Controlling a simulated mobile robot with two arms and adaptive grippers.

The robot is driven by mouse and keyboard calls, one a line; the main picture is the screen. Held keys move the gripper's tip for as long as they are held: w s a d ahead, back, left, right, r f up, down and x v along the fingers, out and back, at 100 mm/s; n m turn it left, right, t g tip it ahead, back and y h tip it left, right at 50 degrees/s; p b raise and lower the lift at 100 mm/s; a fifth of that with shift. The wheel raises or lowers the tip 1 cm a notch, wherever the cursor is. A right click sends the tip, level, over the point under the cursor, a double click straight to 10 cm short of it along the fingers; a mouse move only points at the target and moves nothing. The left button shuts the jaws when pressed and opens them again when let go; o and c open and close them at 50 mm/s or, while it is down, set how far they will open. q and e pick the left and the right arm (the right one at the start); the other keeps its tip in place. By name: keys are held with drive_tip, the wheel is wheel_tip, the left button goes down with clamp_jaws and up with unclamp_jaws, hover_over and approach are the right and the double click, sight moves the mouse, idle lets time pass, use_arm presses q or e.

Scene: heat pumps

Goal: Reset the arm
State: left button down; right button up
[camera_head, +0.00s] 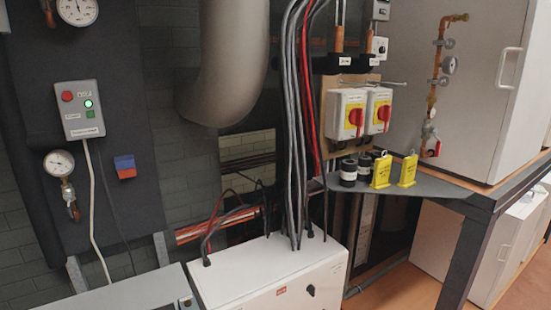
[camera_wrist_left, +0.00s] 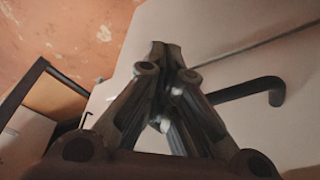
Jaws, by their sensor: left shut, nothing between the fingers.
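My left gripper (camera_wrist_left: 166,50) is in the left wrist view, with its dark fingers shut together and nothing between them. A pale cabinet face with a dark bar handle (camera_wrist_left: 250,88) fills the right of that view behind the fingers; I cannot tell whether the gripper touches it. In the head view neither gripper and neither arm shows. My right gripper is not in either view.
The head view shows a white box (camera_head: 270,285) with cables, two yellow-and-red rotary switches (camera_head: 355,117), and a grey shelf (camera_head: 435,185) with yellow padlocks (camera_head: 382,170). A white cabinet (camera_head: 475,90) stands at right. A control box (camera_head: 80,110) hangs at left.

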use_arm(q)
drive_tip(key=s+a+f+g+b, duration=0.1)
drive_tip(key=s+f+b, duration=0.35)
drive_tip(key=f, duration=1.35)
drive_tip(key=s+a+f+b, duration=0.1)
drive_tip(key=s+a+f, duration=0.1)
drive_tip(key=s+f, duration=1)
drive_tip(key=s, duration=0.2)
drive_tip(key=shift+s+a+f+g, duration=0.2)
drive_tip(key=shift+s+g, duration=0.15)
drive_tip(key=shift+g, duration=0.05)
